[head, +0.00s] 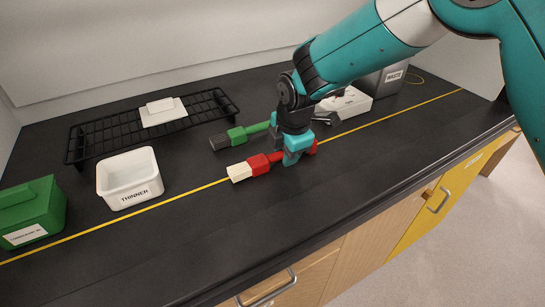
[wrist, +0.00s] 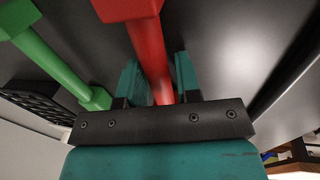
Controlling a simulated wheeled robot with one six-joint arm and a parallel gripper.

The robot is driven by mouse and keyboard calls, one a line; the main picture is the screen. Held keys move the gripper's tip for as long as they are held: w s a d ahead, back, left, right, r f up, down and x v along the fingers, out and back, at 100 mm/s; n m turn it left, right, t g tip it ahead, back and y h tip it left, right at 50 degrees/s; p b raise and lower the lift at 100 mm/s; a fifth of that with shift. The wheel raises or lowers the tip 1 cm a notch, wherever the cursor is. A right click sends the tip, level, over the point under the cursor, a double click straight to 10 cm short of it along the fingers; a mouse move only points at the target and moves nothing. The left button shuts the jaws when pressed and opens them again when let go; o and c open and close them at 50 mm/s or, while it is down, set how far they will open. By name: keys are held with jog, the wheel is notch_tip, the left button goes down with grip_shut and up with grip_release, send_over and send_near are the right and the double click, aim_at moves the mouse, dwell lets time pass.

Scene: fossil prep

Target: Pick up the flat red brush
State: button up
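The flat red brush (head: 259,164) lies on the black counter in the head view, with a cream bristle end at left, a wide red block and a thin red handle running right. My teal gripper (head: 297,154) is low over the handle, pointing down and hiding part of it. In the wrist view the red handle (wrist: 150,55) passes between the two teal fingers (wrist: 158,80). The fingers look spread, with a narrow gap at the right finger; contact at the left is unclear.
A green brush (head: 238,134) lies just behind, near my gripper. Further left are a black rack (head: 88,146) with a white block, a white THINNER tub (head: 130,199) and a green box (head: 50,207). A white box (head: 352,101) and a grey WASTE bin (head: 378,84) stand right. The front counter is clear.

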grip_shut()
notch_tip(320, 180, up, 10)
jog(key=shift+r+b, duration=0.1)
jog(key=shift+b, duration=0.2)
